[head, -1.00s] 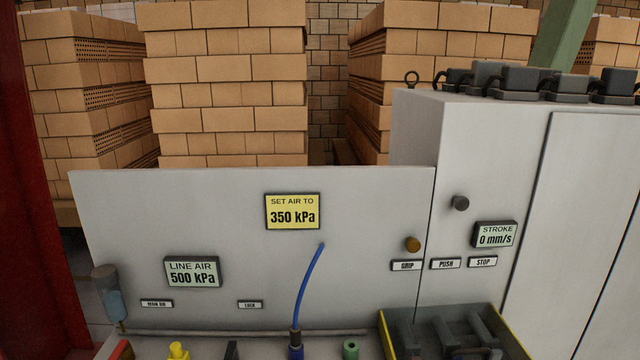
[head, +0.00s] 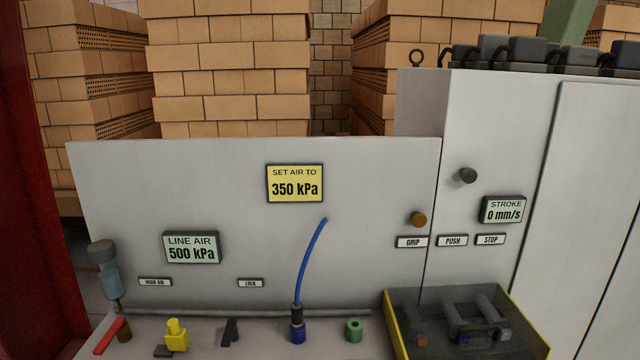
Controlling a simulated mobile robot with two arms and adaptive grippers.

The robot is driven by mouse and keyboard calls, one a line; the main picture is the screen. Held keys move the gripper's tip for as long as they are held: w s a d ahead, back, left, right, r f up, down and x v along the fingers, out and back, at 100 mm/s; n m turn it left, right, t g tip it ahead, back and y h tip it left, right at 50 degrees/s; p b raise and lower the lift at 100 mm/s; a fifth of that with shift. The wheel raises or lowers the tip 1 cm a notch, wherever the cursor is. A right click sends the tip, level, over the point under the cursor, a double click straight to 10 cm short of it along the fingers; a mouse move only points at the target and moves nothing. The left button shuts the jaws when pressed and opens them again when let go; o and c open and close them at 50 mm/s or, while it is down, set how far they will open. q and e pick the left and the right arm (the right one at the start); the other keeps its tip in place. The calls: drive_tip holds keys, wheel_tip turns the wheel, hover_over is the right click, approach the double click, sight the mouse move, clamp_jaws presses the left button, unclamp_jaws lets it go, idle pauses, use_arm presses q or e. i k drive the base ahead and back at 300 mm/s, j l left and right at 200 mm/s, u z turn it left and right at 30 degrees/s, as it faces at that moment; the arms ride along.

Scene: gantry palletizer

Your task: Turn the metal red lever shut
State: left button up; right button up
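The red lever (head: 109,336) is at the lower left of the head view, on the light grey bench top. It lies slanted, its far end pointing up and to the right, beside a small brownish fitting (head: 124,335). The "MAIN AIR" label (head: 155,282) is on the panel above and to its right. The "LINE AIR" display (head: 192,247) reads 500 kPa. Neither of my grippers shows in the head view.
Along the bench stand a yellow fitting (head: 175,335), a black lever (head: 230,331), a blue connector with hose (head: 297,330) and a green ring (head: 354,330). A yellow-edged dark tray (head: 394,325) is at right. A filter bowl (head: 109,280) hangs at the panel's left edge.

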sight(103, 343)
drive_tip(key=u, duration=1.25)
